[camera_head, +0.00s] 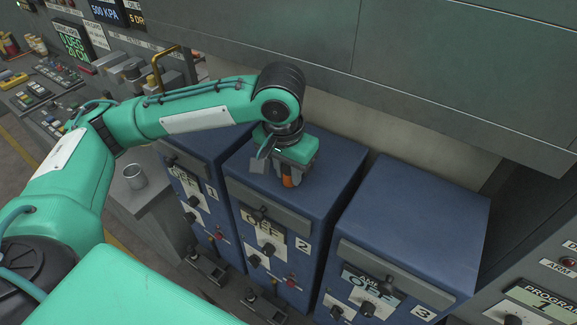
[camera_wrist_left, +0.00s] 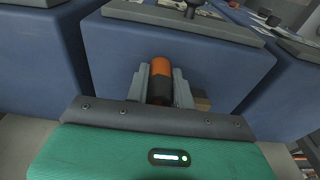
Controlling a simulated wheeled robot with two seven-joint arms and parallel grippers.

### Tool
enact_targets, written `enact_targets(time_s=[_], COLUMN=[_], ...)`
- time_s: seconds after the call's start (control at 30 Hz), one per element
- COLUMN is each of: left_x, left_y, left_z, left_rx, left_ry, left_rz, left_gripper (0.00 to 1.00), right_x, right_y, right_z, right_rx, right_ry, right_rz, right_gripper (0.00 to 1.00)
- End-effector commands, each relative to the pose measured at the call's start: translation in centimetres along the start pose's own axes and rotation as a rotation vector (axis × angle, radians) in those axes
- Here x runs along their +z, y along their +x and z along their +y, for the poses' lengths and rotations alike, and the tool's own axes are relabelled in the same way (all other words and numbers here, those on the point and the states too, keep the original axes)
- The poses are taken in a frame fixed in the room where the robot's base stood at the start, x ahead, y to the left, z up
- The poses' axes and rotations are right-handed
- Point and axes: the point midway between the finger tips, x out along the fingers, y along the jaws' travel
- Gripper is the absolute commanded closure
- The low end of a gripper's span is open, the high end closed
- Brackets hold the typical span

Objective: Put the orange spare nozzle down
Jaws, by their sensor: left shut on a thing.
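The orange spare nozzle (camera_head: 288,181) shows as a small orange end below my left gripper (camera_head: 285,178) in the head view. In the left wrist view the nozzle (camera_wrist_left: 161,68) has an orange end and a dark band. The grey fingers of my left gripper (camera_wrist_left: 159,88) are shut on its two sides. The gripper is over the top of the blue cabinet marked 2 (camera_head: 330,185), near its front edge. I cannot tell whether the nozzle touches the cabinet top. My right gripper is not in view.
The blue cabinet marked 3 (camera_head: 420,205) has a bare top at the right. A grey overhanging panel (camera_head: 400,90) is behind. A metal cup (camera_head: 134,176) stands at the left.

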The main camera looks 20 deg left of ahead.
Motion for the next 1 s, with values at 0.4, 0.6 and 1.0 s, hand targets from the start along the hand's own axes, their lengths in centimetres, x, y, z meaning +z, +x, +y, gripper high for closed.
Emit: enact_targets(time_s=[0.4,0.6,1.0], left_x=[0.0,0.0,-0.1], left_y=[0.2,0.2,-3.4], left_z=[0.0,0.0,0.0], left_rx=[0.001,0.000,0.001], left_ry=[0.000,0.000,0.001], left_rz=[0.000,0.000,0.007], left_gripper=[0.59,0.54,0.54], right_x=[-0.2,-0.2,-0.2], right_y=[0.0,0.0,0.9], right_z=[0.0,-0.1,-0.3], right_rx=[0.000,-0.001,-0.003], right_ry=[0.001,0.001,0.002], right_rz=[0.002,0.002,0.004], right_gripper=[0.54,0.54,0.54])
